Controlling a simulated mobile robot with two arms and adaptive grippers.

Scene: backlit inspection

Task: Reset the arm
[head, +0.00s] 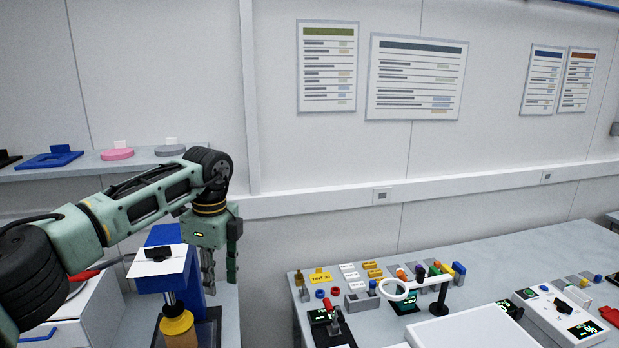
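My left arm comes in from the left, bends at a black joint and drops down. Its green-grey gripper (220,278) points down behind and to the right of a blue stand with a yellow-brown cylinder (178,328). Its two fingers look apart, with nothing seen between them. The stand hides part of the area beside the gripper. My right gripper is not in view.
A right-hand table (520,252) carries several small coloured blocks, a white ring (394,291) on a black stand, a white panel (465,332) and a control box (562,315). A wall shelf (110,165) is at left. A gap separates the tables.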

